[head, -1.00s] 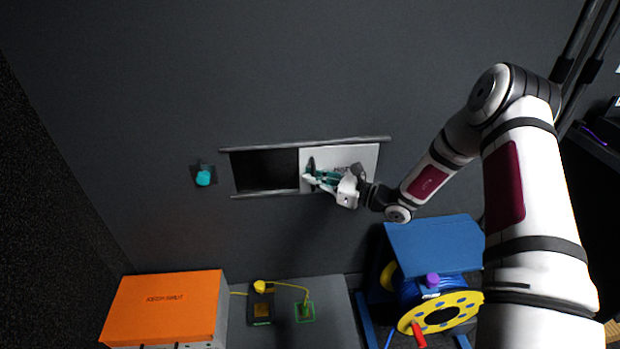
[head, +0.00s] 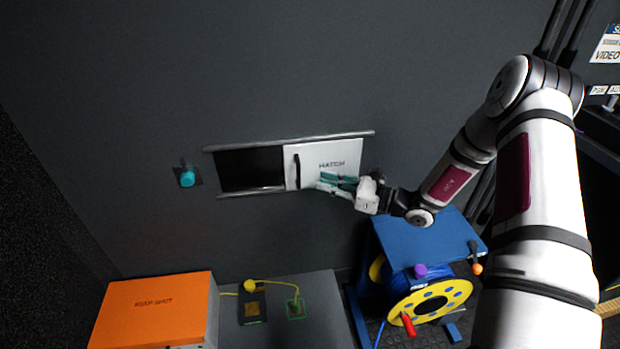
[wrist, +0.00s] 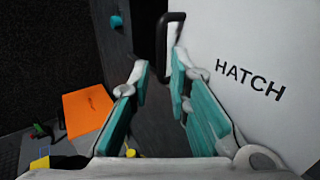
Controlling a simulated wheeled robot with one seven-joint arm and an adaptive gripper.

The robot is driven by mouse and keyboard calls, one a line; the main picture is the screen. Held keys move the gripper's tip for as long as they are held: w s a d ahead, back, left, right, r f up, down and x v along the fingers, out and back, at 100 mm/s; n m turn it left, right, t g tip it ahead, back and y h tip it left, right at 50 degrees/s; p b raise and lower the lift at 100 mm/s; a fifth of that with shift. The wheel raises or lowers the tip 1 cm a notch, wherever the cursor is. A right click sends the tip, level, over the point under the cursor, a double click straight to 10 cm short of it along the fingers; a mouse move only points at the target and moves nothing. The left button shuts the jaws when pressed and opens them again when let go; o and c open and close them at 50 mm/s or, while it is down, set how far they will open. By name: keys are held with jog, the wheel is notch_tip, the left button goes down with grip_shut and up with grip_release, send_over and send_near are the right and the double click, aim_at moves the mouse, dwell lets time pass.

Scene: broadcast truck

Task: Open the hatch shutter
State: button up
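The white hatch shutter (head: 340,157), lettered HATCH, sits between two rails in the dark wall. It covers the right part of the opening, and the dark opening (head: 250,170) shows to its left. Its black upright handle (head: 296,171) is near its left edge. In the wrist view the shutter (wrist: 260,50) fills the right and the handle (wrist: 163,55) stands ahead of the fingertips. My gripper (head: 322,181) is in front of the lower part of the shutter, right of the handle. Its teal-padded fingers (wrist: 160,70) are apart with nothing between them.
A teal knob (head: 187,178) is on the wall left of the opening. Below are an orange box (head: 150,308), a grey bench top (head: 325,320) with a yellow-cabled device (head: 252,305), and a blue stand (head: 425,247) with a yellow cable reel (head: 432,300).

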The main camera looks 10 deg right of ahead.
jog(key=shift+v, duration=1.8)
jog(key=s+a+r+n+g+h, duration=0.1)
jog(key=s+a+r+n+g, duration=0.55)
jog(key=s+r, duration=0.2)
jog(key=s+a+r+n+g+h, duration=0.2)
jog(key=s+a+r+n+g, duration=0.3)
jog(key=s+r+n, duration=0.35)
jog(key=s+d+r+n+t+h, duration=0.1)
jog(key=s+d+r+n+h, duration=0.2)
jog(key=s, duration=0.5)
jog(key=s+d+n+h, duration=0.3)
jog(key=s+n+h, duration=0.15)
jog(key=s, duration=0.35)
jog(key=s+d+r+n+t+h, duration=0.1)
jog(key=s+d+r+n+h, duration=0.2)
jog(key=s, duration=0.5)
notch_tip(320, 180, up, 21)
jog(key=t+h+p, duration=0.1)
jog(key=t+p, duration=0.2)
jog(key=p, duration=1.7)
jog(key=shift+s+d+f, duration=0.2)
jog(key=shift+d, duration=0.2)
